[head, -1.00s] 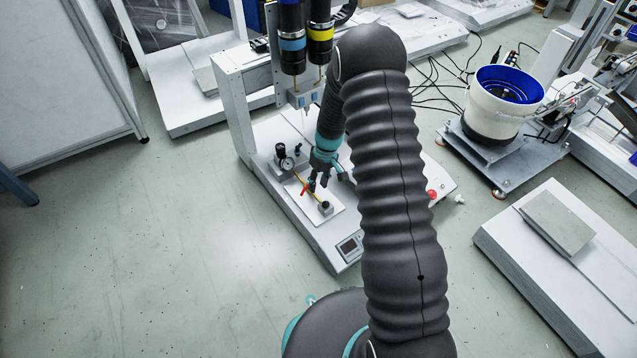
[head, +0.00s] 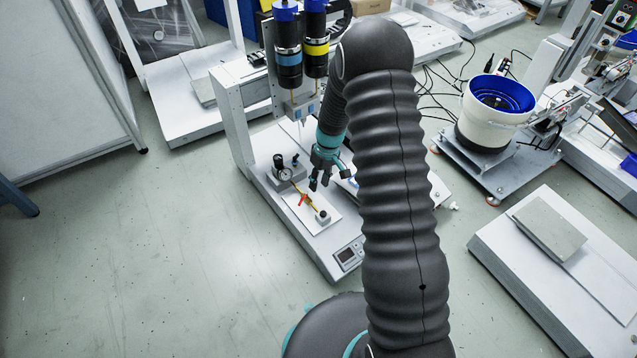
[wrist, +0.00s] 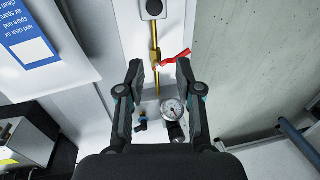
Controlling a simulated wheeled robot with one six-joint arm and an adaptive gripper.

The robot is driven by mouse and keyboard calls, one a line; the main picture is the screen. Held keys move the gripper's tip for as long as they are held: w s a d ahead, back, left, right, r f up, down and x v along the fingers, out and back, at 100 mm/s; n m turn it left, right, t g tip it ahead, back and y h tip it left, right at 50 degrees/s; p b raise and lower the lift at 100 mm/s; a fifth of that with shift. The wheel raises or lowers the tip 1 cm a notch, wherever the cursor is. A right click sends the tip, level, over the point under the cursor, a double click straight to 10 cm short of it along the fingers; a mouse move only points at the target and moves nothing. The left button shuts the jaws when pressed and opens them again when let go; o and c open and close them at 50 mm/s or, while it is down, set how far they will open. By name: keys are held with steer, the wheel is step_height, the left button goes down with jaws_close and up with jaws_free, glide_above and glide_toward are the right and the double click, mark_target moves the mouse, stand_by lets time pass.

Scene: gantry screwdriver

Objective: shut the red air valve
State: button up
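The red valve handle (head: 303,200) is on a brass pipe on the white plate of the screwdriver station. In the wrist view the red handle (wrist: 176,58) sticks out to the right, crosswise to the brass pipe (wrist: 155,57) and slightly slanted. My gripper (head: 319,183) hangs above the plate, behind and to the right of the handle in the head view. In the wrist view my gripper (wrist: 160,72) is open and empty, with the pipe showing between its fingers. The handle lies just beyond the right fingertip; I see no contact.
A pressure gauge (head: 285,174) stands at one end of the pipe, a small grey block (head: 322,216) at the other. A blue fitting (wrist: 141,121) sits beside the gauge. Two screwdriver spindles (head: 302,50) hang behind. The floor left of the station is clear.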

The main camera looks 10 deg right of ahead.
step_height(320, 180, up, 9)
steer(key=d+p, duration=0.1)
steer(key=p, duration=0.3)
steer(key=shift+s+d+f, duration=0.2)
steer(key=shift+s+d, duration=0.05)
steer(key=shift+d, duration=0.05)
stand_by(0.5)
steer(key=shift+f, duration=0.1)
stand_by(0.5)
step_height(320, 180, up, 12)
steer(key=w+d, duration=0.1)
steer(key=d, duration=0.1)
stand_by(0.5)
